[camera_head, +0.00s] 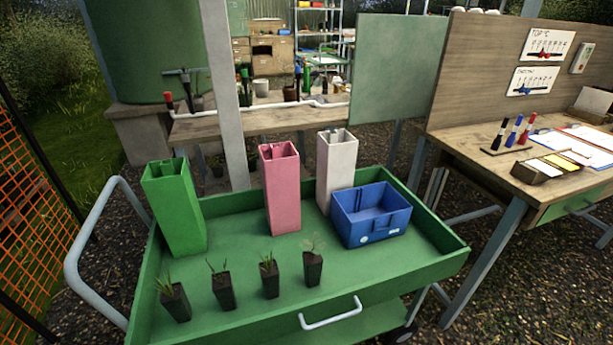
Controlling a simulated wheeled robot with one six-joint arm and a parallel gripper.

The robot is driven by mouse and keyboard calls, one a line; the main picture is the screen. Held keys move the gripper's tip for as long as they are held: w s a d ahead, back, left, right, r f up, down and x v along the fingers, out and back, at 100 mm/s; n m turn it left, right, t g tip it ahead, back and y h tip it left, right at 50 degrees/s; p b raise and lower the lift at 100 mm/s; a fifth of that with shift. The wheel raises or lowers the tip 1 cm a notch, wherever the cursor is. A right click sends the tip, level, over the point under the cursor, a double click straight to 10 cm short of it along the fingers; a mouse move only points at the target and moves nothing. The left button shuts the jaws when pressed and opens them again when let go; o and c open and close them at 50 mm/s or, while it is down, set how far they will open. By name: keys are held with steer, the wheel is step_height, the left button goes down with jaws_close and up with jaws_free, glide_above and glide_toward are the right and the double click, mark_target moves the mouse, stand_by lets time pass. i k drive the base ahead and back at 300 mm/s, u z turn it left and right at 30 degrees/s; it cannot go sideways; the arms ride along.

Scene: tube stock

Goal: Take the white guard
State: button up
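The white guard (336,172) is a tall, square, open-topped tube. It stands upright at the back of the green cart tray (350,309), just behind a blue crate. The crate hides part of its lower right side. A pink guard (281,190) stands upright to its left, a small gap apart. A green guard (175,208) stands upright at the tray's left side. My gripper does not show in this view.
The blue crate (371,216) sits right of the pink guard. Several potted seedlings (224,290) stand along the tray's front. The tray has raised walls and a grey side handle (76,262). A wooden desk (479,150) is at right. The tray's middle is clear.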

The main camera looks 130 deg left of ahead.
mark_target(337, 149)
steer(key=u, duration=3.65)
steer(key=k, duration=0.6)
steer(key=z, duration=0.85)
steer(key=i, duration=2)
steer(key=u, duration=0.8)
